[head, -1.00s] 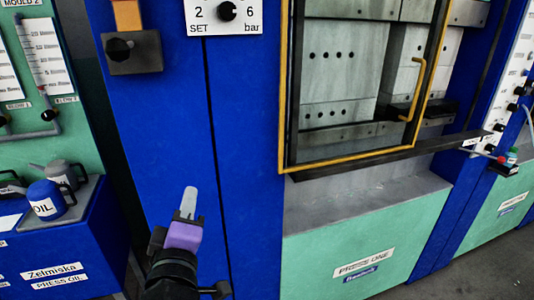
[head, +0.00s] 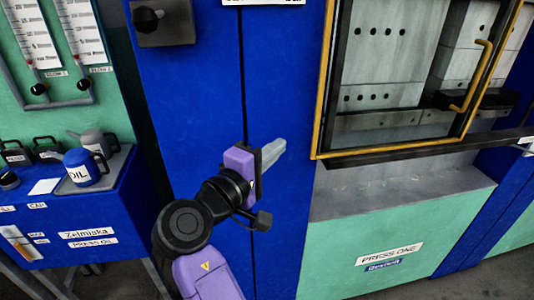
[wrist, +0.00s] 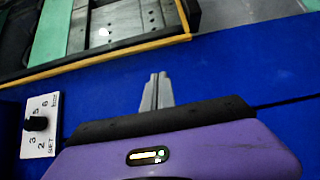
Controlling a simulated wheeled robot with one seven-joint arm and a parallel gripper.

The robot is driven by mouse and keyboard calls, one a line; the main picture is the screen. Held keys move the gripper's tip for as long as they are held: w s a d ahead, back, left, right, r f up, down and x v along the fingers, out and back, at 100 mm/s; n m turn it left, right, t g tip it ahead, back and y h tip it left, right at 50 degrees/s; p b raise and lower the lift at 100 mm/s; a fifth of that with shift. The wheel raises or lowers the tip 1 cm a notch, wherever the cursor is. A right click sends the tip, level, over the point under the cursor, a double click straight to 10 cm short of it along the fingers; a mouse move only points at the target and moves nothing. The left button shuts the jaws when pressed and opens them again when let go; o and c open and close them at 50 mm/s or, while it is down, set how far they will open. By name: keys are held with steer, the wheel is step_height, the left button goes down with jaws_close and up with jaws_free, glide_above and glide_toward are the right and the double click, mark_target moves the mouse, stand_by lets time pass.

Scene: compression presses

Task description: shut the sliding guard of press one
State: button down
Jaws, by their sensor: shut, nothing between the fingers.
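Press one's guard (head: 317,140) is a clear panel in a yellow frame, seen at the upper right of the head view. Its yellow bar handle (head: 478,76) is near its right side. Press plates show through the panel, and some show bare beyond its right edge. My gripper (head: 277,150) is shut and empty, left of the guard's lower left corner and apart from the handle. In the wrist view, the shut fingertips (wrist: 158,82) point toward the yellow frame edge (wrist: 100,62), with blue panel between. The guard's top is out of the head view.
A dark rail (head: 430,146) runs under the guard, above a grey ledge (head: 400,190). A black knob box (head: 158,22) is on the blue column. Oil cans (head: 84,167) stand on a blue bench at left. The wrist view shows a dial (wrist: 38,123).

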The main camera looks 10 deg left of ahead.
mark_target(464, 119)
steer(key=w+d, duration=0.2)
steer(key=w+d+p, duration=0.1)
steer(key=w+d, duration=0.2)
steer(key=shift+d+p, duration=0.3)
steer(key=shift+d, duration=0.05)
steer(key=w+d+p, duration=0.1)
steer(key=w+d, duration=0.3)
steer(key=d, duration=1)
steer(key=w+d+p, duration=0.2)
steer(key=w+d, duration=0.3)
steer(key=d, duration=0.9)
steer(key=w+d+p, duration=0.1)
steer(key=w+d, duration=0.3)
steer(key=d, duration=1)
steer(key=shift+w+d+p, duration=0.15)
steer(key=shift+w+p, duration=0.15)
steer(key=shift+p, duration=0.05)
steer(key=shift+d+r, duration=0.1)
steer(key=shift+d, duration=0.15)
